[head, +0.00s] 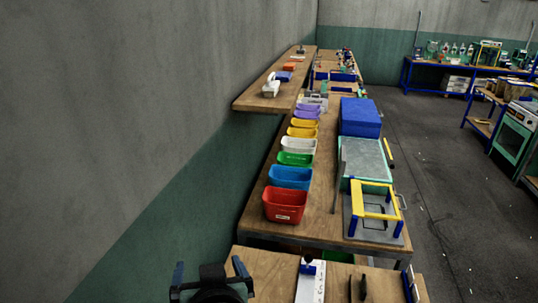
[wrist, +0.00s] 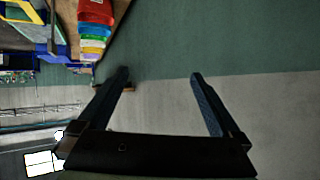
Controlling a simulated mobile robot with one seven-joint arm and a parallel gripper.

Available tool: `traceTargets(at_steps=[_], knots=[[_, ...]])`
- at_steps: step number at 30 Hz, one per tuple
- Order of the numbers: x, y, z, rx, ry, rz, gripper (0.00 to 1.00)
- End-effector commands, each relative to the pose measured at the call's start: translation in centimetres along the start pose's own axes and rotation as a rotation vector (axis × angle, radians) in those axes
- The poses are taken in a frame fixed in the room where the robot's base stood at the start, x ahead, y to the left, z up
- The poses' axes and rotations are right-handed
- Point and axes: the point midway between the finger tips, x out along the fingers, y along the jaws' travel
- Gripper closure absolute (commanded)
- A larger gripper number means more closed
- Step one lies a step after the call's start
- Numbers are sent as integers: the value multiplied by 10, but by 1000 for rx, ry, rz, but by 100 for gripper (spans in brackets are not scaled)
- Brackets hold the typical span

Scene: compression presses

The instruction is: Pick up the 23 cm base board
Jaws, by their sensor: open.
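I cannot tell for certain which thing is the 23 cm base board. A long white board-like piece (head: 311,283) with a blue part at its far end lies on the near table, cut off by the bottom edge of the head view. My gripper (head: 208,262) is at the bottom left of the head view, left of the near table. It is open and empty.
A row of coloured bins, the nearest red (head: 285,205), lines the long bench. A yellow and blue press frame (head: 375,188) stands on its right side, with a blue box (head: 360,116) behind. A wall shelf (head: 254,103) overhangs the left. Dark floor lies open to the right.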

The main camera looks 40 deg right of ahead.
Motion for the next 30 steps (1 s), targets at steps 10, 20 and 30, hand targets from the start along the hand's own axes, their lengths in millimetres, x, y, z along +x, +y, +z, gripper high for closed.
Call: traceTargets(at_steps=[10, 20, 30], knots=[[-8, 132, 278, 279, -676, 349, 0], [4, 149, 328, 317, -750, 388, 0], [32, 158, 355, 314, -743, 385, 0]])
